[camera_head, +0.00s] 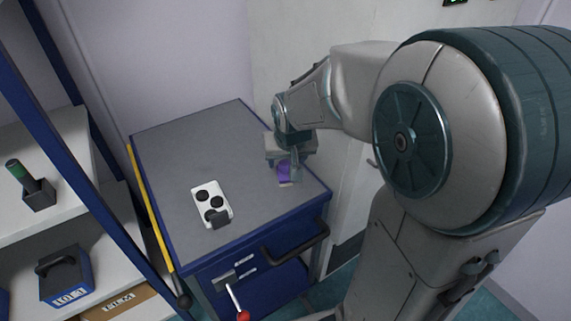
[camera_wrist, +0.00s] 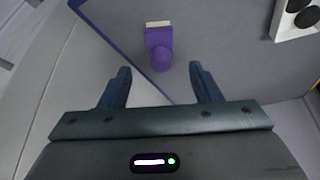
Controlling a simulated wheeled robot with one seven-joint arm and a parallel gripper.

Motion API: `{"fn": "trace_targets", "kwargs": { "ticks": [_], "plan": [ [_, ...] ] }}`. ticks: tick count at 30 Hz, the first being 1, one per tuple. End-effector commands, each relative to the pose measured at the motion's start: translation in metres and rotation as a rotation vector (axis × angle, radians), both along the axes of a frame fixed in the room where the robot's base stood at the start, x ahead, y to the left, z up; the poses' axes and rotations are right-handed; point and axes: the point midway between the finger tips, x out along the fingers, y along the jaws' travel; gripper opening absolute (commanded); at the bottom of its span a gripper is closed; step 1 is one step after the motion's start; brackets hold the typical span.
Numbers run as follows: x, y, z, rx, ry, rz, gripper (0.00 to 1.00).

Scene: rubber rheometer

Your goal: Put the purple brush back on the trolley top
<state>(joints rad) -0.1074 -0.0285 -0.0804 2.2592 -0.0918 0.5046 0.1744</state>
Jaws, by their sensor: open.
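The purple brush (camera_head: 284,172) lies on the grey top of the blue trolley (camera_head: 180,140), near its right edge. In the wrist view the brush (camera_wrist: 160,50) has a purple handle and a pale bristle strip at its far end. My gripper (camera_wrist: 160,88) is open, with its two fingers apart. The brush's handle end lies just beyond the gap between the fingertips, and nothing is between them. In the head view my gripper (camera_head: 290,165) is over the trolley's right side and partly hides the brush.
A white holder with black round recesses (camera_head: 212,204) sits on the trolley top; it also shows in the wrist view (camera_wrist: 296,18). A shelf at left holds a dark block with a green-topped item (camera_head: 36,190) and a blue weight (camera_head: 66,276). The trolley's left and back top is clear.

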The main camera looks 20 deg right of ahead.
Motion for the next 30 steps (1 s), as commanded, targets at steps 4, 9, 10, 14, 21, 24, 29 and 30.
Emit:
{"fn": "trace_targets", "kwargs": {
  "ticks": [4, 9, 10, 14, 21, 24, 29, 30],
  "plan": [
    [-0.010, 0.001, 0.025, 0.001, -0.004, 0.000, 0.58],
    [-0.017, 0.001, 0.039, 0.000, -0.001, 0.000, 0.58],
    [-0.018, 0.001, 0.040, 0.000, 0.000, 0.000, 0.58],
    [-0.042, 0.000, 0.044, 0.004, 0.026, 0.004, 0.58],
    [-0.131, -0.001, 0.038, 0.011, 0.139, 0.046, 0.58],
    [-0.157, 0.000, 0.034, 0.015, 0.174, 0.061, 0.58],
    [-0.174, 0.001, 0.031, 0.017, 0.200, 0.074, 0.58],
    [-0.174, 0.001, 0.031, 0.018, 0.202, 0.075, 0.58]
  ]
}}
